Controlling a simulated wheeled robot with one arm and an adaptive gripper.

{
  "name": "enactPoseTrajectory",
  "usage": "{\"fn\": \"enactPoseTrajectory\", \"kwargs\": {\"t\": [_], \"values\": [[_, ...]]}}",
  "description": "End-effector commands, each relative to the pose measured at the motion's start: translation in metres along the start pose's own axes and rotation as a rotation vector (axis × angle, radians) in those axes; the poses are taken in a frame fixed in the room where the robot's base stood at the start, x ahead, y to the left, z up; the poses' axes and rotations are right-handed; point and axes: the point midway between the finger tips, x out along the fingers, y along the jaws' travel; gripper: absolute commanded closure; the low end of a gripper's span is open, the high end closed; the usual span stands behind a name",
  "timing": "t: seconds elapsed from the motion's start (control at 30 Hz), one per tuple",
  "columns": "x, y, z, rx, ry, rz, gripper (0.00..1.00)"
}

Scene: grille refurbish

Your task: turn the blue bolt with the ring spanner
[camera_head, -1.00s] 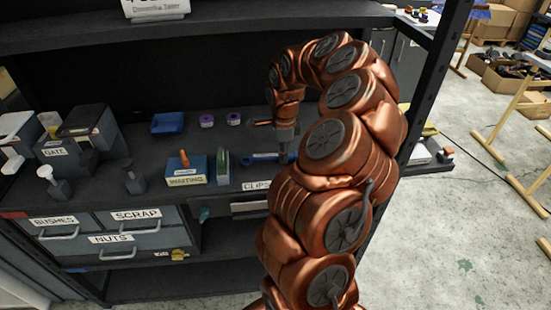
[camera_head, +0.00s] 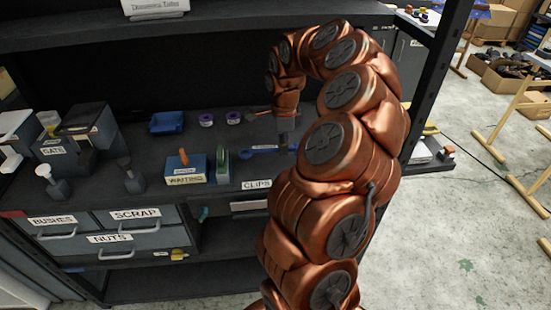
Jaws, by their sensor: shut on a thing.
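My gripper (camera_head: 284,142) is at the end of my copper arm, pointing down over the right part of the dark worktop. It is shut on the ring spanner (camera_head: 265,149), a blue bar lying roughly across the picture. The spanner's left end shows a rounded blue head; its right end runs behind my arm. It is close to the worktop, but I cannot tell whether it touches. I cannot make out the blue bolt; my arm hides part of that area.
A blue tray (camera_head: 167,123) and purple rings (camera_head: 206,121) lie behind. A blue-and-yellow box labelled WAITING (camera_head: 186,170) and a green upright piece (camera_head: 222,166) stand left of the spanner. A black shelf post (camera_head: 436,85) rises at right.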

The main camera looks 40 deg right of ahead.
Motion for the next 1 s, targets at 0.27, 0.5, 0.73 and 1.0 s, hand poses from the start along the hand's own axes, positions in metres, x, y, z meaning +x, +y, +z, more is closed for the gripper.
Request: {"fn": "enactPoseTrajectory", "kwargs": {"t": [0.27, 0.5, 0.73, 1.0], "values": [[-0.018, 0.000, 0.000, 0.003, -0.001, -0.001, 1.00], [-0.030, 0.000, 0.000, 0.001, -0.001, -0.001, 1.00], [-0.032, 0.000, 0.000, 0.001, -0.001, 0.001, 1.00], [-0.032, 0.000, 0.000, 0.001, -0.001, 0.001, 1.00]]}}
